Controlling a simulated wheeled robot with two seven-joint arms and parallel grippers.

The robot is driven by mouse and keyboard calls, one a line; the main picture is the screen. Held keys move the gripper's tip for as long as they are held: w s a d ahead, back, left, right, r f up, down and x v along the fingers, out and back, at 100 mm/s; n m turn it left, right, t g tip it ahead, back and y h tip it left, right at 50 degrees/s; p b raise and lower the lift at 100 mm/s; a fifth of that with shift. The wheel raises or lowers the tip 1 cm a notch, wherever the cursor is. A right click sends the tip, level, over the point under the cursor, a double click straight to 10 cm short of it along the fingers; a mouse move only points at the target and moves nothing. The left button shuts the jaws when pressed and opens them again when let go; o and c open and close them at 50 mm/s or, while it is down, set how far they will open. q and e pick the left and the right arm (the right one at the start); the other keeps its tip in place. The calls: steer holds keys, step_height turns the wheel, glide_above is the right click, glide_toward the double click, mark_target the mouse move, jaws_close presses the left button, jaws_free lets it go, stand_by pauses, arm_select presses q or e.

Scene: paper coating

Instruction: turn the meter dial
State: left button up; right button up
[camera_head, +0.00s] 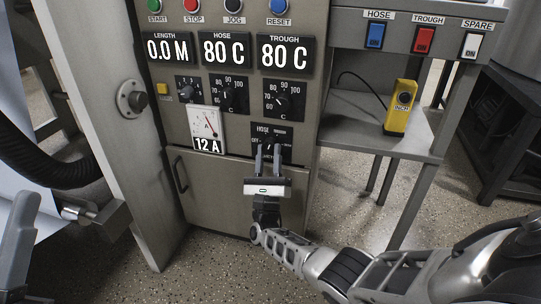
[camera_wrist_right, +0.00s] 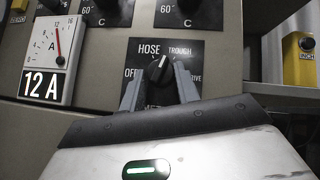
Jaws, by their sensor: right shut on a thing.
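The meter dial is a black knob (camera_wrist_right: 158,70) on a black plate marked OFF, HOSE and TROUGH, with another label partly hidden. Its light mark seems to point up and slightly right, between HOSE and TROUGH; the exact position is hard to tell. My right gripper (camera_head: 268,150) is shut on the knob, with one finger on each side, as the right wrist view (camera_wrist_right: 158,82) also shows. In the head view the gripper hides part of the plate (camera_head: 286,132). The meter (camera_head: 206,125) above left reads 12 A.
Two temperature dials (camera_head: 228,94) (camera_head: 284,98) sit above, under displays reading 80 C. A cabinet handle (camera_head: 180,175) sticks out lower left. A yellow INCH box (camera_head: 399,108) stands on the right shelf (camera_head: 350,123). A grey post (camera_head: 95,110) rises on the left.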

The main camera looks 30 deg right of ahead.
steer(key=m+g+h, duration=0.1)
steer(key=m+h, duration=0.1)
steer(key=shift+w+m, duration=0.1)
steer(key=shift+m, duration=0.3)
steer(key=shift+m+g+h, duration=1)
steer(key=shift+m+g, duration=0.2)
steer(key=shift+m, duration=0.2)
steer(key=o, duration=1)
steer(key=shift+c, duration=0.2)
